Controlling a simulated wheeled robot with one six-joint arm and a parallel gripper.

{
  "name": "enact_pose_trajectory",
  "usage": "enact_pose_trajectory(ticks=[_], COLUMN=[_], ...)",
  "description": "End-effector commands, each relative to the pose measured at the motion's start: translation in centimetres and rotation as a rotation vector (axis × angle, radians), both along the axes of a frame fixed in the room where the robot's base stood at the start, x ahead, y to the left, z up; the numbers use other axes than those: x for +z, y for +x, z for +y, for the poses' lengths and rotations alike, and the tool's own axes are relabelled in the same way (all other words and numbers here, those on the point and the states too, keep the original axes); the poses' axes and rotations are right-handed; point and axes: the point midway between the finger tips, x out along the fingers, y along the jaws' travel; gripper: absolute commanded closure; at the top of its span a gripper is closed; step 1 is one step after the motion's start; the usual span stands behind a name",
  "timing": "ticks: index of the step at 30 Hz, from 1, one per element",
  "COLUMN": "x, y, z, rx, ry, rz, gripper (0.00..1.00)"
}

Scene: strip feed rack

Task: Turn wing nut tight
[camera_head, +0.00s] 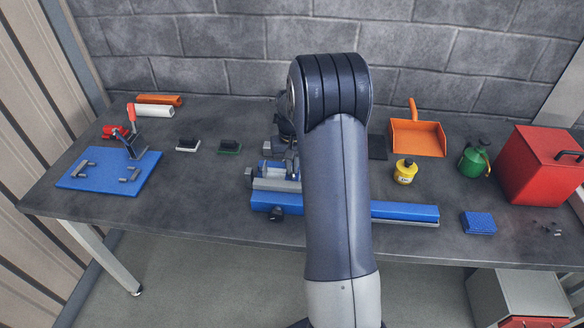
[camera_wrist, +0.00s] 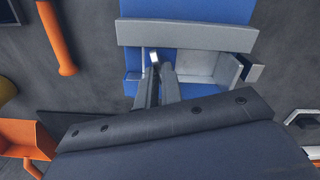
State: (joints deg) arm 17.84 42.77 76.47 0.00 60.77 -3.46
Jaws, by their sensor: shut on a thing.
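In the wrist view my gripper (camera_wrist: 159,76) points at the grey and blue feed rack, its two fingers close together. A small bright metal piece (camera_wrist: 154,58) shows at the fingertips. It appears to be the wing nut, but its wings and thread are mostly hidden by the fingers. The rack's grey bar (camera_wrist: 185,36) lies just beyond, and a grey block (camera_wrist: 226,72) stands to the right of the fingers. In the head view the blue rack (camera_head: 405,211) runs along the bench front. My arm covers its middle and hides the wing nut.
To the left are a blue plate (camera_head: 95,178) with a red-handled clamp (camera_head: 131,125) and two small brushes. To the right are an orange dustpan (camera_head: 418,137), a yellow bottle (camera_head: 405,172), a green can (camera_head: 474,160), a blue sponge (camera_head: 478,222) and a red box (camera_head: 535,165).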

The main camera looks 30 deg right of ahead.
Motion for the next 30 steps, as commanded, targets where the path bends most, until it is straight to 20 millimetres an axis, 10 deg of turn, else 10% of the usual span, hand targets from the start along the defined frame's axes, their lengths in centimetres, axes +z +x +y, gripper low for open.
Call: enact_pose_trajectory(ticks=[30], x=[0.00], y=[0.03], z=[-0.01], rx=[-0.964], ry=[0.001], rz=[-0.001], gripper=[1.00])
